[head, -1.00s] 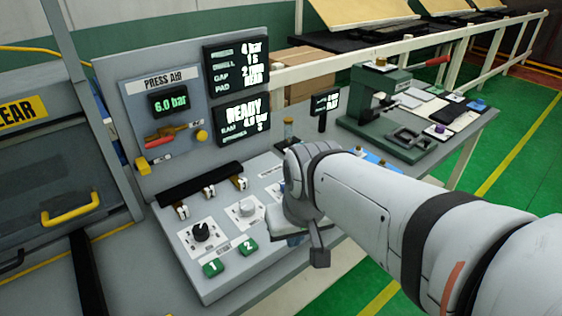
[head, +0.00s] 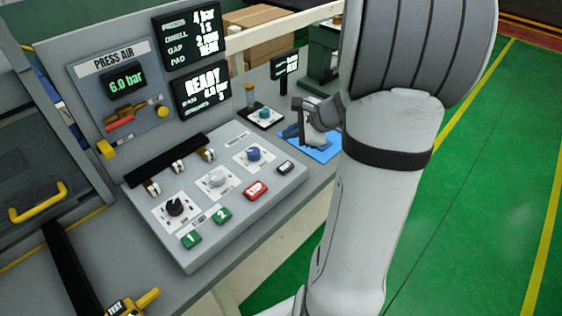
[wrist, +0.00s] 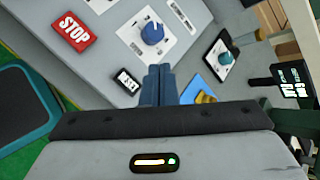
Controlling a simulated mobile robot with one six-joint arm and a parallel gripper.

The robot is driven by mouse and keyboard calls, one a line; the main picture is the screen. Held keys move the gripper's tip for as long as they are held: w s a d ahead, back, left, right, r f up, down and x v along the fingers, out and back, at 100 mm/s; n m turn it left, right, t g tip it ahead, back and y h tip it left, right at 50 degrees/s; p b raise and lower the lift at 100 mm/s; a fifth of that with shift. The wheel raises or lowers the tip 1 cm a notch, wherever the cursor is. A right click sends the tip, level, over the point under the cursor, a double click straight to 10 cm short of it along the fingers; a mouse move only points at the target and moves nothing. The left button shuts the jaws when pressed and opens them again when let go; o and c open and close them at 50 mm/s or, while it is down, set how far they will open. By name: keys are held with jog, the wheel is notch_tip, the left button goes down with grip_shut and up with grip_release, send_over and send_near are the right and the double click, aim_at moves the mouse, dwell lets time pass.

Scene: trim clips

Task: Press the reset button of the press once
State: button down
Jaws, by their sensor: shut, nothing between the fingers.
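The press's control box (head: 262,205) carries a small black button with white lettering too small to read, likely the reset button (head: 285,167). It also shows in the wrist view (wrist: 127,81), left of my fingertips. My gripper (head: 285,132) is shut and empty, its blue fingers pointing left beyond the box's right end. In the wrist view my gripper (wrist: 158,70) has its fingers together, apart from the button. The red STOP button (head: 256,190) and a blue knob (head: 254,153) sit near the black button.
Green buttons 1 (head: 191,240) and 2 (head: 222,215) are on the box's front. A teal-topped part on a dark plate (head: 263,118) and a blue mat (head: 322,153) lie near my gripper. A green hand press (head: 322,55) stands behind.

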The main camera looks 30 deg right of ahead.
aim_at(289, 168)
notch_tip(289, 168, down, 8)
jog(key=b, duration=0.6)
jog(key=shift+f, duration=0.15)
jog(key=shift+a+f+b, duration=0.1)
jog(key=shift+f+b, duration=0.2)
jog(key=shift+b, duration=0.25)
jog(key=shift+f, duration=0.15)
dwell(1.3)
jog(key=shift+f+b, duration=0.3)
jog(key=shift+b, duration=0.25)
jog(key=shift+f+b, duration=0.45)
jog(key=shift+b, duration=0.05)
dwell(0.5)
jog(key=shift+r, duration=0.15)
jog(key=shift+r+p, duration=0.65)
jog(key=shift+r, duration=0.15)
